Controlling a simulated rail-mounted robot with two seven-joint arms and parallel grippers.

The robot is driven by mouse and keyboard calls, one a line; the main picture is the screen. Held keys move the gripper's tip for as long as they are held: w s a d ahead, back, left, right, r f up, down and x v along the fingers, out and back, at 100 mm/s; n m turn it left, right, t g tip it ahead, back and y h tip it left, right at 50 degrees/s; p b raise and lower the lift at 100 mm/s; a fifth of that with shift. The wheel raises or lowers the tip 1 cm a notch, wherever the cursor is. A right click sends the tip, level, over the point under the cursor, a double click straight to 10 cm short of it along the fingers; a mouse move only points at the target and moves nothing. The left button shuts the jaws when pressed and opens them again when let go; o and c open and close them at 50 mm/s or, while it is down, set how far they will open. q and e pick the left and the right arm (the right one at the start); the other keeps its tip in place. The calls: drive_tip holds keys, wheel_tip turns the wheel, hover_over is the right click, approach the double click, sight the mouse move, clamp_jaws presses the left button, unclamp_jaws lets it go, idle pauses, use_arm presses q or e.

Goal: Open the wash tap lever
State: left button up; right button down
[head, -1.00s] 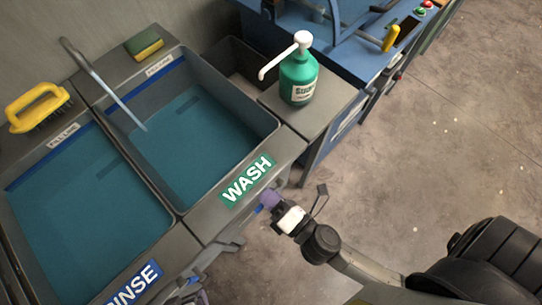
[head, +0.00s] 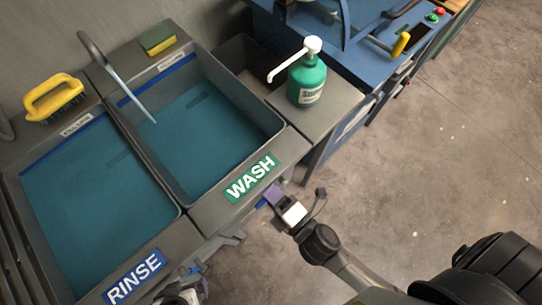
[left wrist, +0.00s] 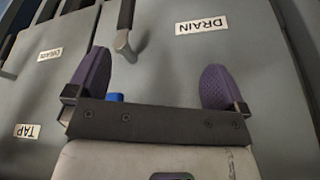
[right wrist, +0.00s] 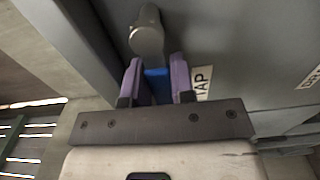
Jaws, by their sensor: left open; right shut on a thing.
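My right gripper (head: 274,197) is at the front of the wash basin (head: 222,118), just below the green WASH sign (head: 251,178). In the right wrist view its purple fingers (right wrist: 155,82) are shut on the blue grip of the wash tap lever (right wrist: 147,36), beside a TAP label (right wrist: 202,82). The lever's far end is cut off. My left gripper (head: 189,288) is partly in view at the bottom, by the basin front. In the left wrist view its fingers (left wrist: 158,88) are wide apart, with a small blue tip (left wrist: 115,97) between them, below a grey lever (left wrist: 125,42).
The rinse basin (head: 95,200) lies left of the wash basin. A yellow brush (head: 53,97), a sponge (head: 158,39) and a green soap bottle (head: 307,82) stand on the rims. A blue machine (head: 370,50) is behind; open floor (head: 450,150) lies right.

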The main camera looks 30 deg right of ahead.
drive_tip(key=shift+r, duration=0.15)
drive_tip(key=c, duration=1.2)
unclamp_jaws()
drive_tip(key=shift+c, duration=0.2)
drive_tip(key=shift+o, duration=1.4)
drive_tip(key=shift+s, duration=0.15)
drive_tip(key=b+v, duration=0.1)
drive_tip(key=v, duration=1.2)
drive_tip(key=shift+s+b, duration=0.25)
drive_tip(key=shift+b, duration=0.1)
drive_tip(key=shift+d, duration=0.1)
